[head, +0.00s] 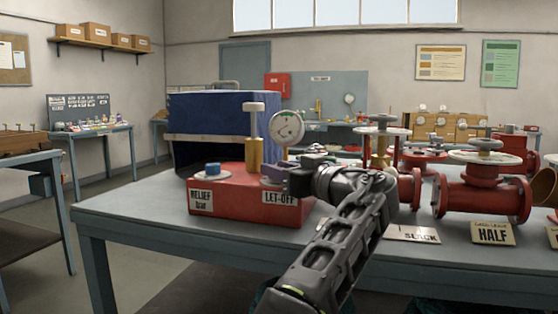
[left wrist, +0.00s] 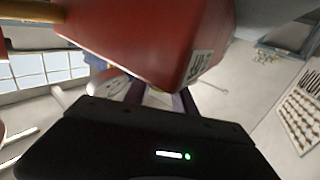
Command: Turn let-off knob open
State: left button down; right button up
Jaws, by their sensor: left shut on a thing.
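The red block (head: 240,200) stands on the near left of the bench, with a "RELIEF" label and a "LET-OFF" label (head: 281,197) on its front. The let-off knob (head: 271,173), purplish, sits on its top right, partly hidden by my gripper. My left gripper (head: 284,177) reaches in from the right side of the block and is shut on the knob. In the left wrist view the red block (left wrist: 150,35) fills the top; how far the knob is turned cannot be told. My right gripper is out of view.
A blue relief knob (head: 212,168), a brass post with a white handle (head: 254,150) and a dial gauge (head: 287,128) rise from the block. Red valves (head: 483,190) and a "HALF" card (head: 492,234) are to the right.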

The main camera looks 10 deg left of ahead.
pick_arm(q)
jog(key=shift+d+f, duration=0.1)
jog(key=shift+f, duration=0.1)
jog(key=c, duration=1.5)
grip_release()
jog(key=o, duration=0.5)
jog(key=shift+r, duration=0.15)
jog(key=v, duration=0.6)
jog(key=shift+s+d, duration=0.15)
jog(key=shift+d, duration=0.2)
jog(key=shift+s+d, duration=0.35)
